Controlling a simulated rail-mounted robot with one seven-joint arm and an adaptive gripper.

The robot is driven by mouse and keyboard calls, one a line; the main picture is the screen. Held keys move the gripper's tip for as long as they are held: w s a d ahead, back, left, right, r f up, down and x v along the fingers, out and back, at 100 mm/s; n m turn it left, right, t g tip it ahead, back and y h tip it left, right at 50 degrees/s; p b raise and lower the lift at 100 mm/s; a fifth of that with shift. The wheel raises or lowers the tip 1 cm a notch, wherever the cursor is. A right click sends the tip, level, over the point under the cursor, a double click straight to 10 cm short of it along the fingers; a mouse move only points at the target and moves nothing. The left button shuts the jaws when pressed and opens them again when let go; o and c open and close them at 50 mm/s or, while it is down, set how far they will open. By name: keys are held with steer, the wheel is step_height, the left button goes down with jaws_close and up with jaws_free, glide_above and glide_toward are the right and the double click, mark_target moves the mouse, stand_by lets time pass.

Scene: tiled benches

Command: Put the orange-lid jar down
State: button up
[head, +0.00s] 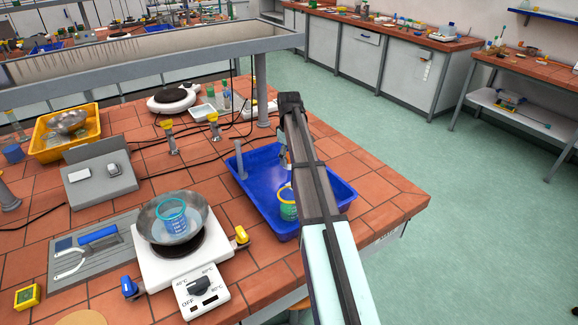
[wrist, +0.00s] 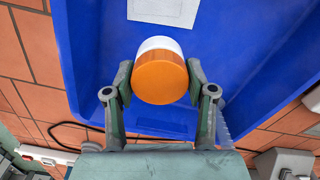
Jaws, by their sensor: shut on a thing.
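The orange-lid jar (wrist: 160,78) sits between the fingers of my gripper (wrist: 159,74) in the wrist view, its orange lid facing the camera and a white part showing behind it. My gripper is shut on the jar. Below it is the blue tray (head: 262,218), whose floor also shows in the wrist view (wrist: 90,40). I cannot tell whether the jar touches the tray floor. In the head view my arm covers the middle of the tray and hides most of my gripper and the jar.
A green beaker with a yellow rim (head: 288,205) stands in the tray beside my arm. Left of the tray is a white hotplate (head: 155,270) bearing a metal bowl (head: 150,222) with a blue beaker (head: 171,215). A pale rectangle (wrist: 163,10) lies on the tray floor.

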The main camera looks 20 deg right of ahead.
steer(key=shift+f+p, duration=0.55)
steer(key=shift+f, duration=2.1)
steer(key=shift+f, duration=0.15)
steer(key=o, duration=1.2)
steer(key=shift+c, duration=0.2)
step_height(320, 180, up, 12)
steer(key=b, duration=0.3)
steer(key=shift+r, duration=0.2)
steer(key=shift+d, duration=0.1)
